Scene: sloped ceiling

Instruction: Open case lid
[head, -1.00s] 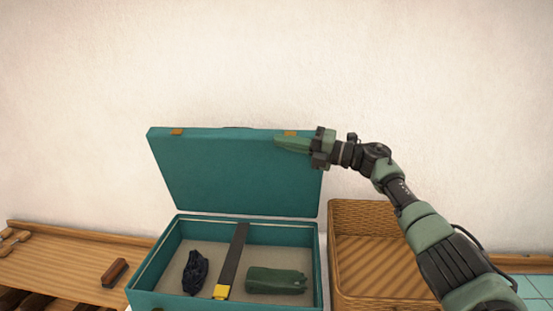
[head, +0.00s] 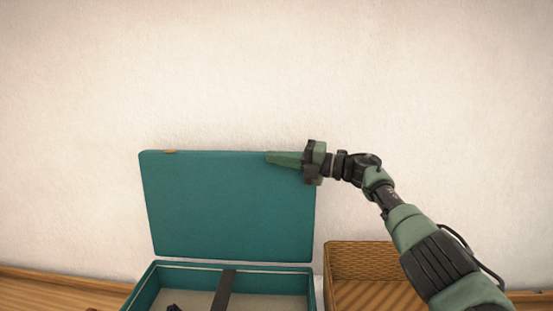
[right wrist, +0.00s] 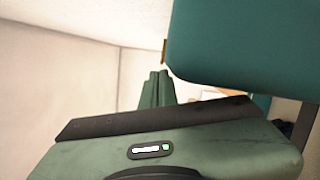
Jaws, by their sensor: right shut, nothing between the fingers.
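The teal case (head: 140,290) stands open at the bottom of the head view, its near part cut off by the frame. Its lid (head: 225,210) stands raised, close to upright, in front of the wall. My right gripper (head: 268,157) is shut with nothing in it, its fingertips at the lid's upper edge right of centre. I cannot tell whether they touch it. In the right wrist view the shut fingers (right wrist: 157,88) point away beside the teal lid (right wrist: 245,45). Inside the case I see a dark strap (head: 224,288) and part of a dark item. My left gripper is not in view.
A wicker basket (head: 360,250) stands right of the case, under my right arm. A wooden surface (head: 60,290) runs along the left. The pale wall (head: 230,70) is close behind the lid. The space above the lid is free.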

